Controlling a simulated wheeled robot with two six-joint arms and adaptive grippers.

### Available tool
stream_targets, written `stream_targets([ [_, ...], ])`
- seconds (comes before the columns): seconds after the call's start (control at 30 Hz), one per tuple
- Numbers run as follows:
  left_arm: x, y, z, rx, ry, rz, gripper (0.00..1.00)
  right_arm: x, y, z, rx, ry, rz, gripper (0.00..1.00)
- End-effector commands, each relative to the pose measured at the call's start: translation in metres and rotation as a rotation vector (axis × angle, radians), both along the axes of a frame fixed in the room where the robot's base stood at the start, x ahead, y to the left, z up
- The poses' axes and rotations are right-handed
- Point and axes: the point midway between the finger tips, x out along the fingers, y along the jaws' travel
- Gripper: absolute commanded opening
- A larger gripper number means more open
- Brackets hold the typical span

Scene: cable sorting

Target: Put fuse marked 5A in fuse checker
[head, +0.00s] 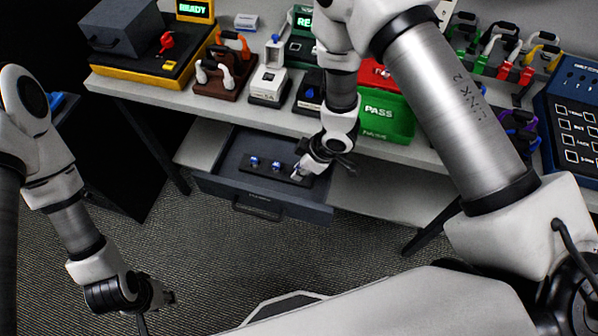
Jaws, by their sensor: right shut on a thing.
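An open grey drawer (222,187) below the bench holds a dark strip with small blue-topped pieces that look like fuses; one (254,162) is at the left and another (275,167) is to its right. Their markings are too small to read. My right gripper (298,174) is low over the right end of that strip, shut on a small piece, likely a fuse, mostly hidden by the fingers. Two devices on the bench show READY: a yellow-and-black one (150,68) and a dark green one (297,48); I cannot tell which is the fuse checker. My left gripper (166,298) hangs low over the floor, away from the drawer; its fingers are unclear.
The bench (228,112) carries several small devices, a green PASS bin (388,116) and a red bin (372,74) partly behind my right arm. Cables hang on racks at the right, beside a blue panel (572,120). Open floor lies in front of the drawer.

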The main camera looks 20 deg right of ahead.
Motion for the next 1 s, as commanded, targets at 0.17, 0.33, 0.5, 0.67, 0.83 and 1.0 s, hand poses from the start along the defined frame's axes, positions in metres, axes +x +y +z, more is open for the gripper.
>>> stream_targets([
  [0.17,0.0,0.0,0.0,0.0,0.0,0.0,0.37,0.0,0.0,0.004,0.0,-0.001,0.002,0.0],
  [0.33,0.0,0.0,0.003,0.0,0.0,0.0,0.37,0.002,0.0,0.038,0.0,-0.006,0.002,0.0],
  [0.5,0.0,0.0,0.01,0.0,0.0,0.0,0.37,0.001,0.0,0.08,-0.001,-0.003,0.001,0.0],
  [0.67,0.0,0.0,0.02,0.0,0.0,0.0,0.37,0.0,0.0,0.104,0.0,-0.001,0.0,0.0],
  [0.83,0.0,0.0,0.033,0.0,0.0,0.0,0.37,0.0,0.0,0.116,0.0,0.0,-0.001,0.0],
  [1.0,0.0,0.0,0.045,0.0,0.0,0.0,0.37,0.0,0.0,0.126,0.0,0.0,0.0,0.0],
])
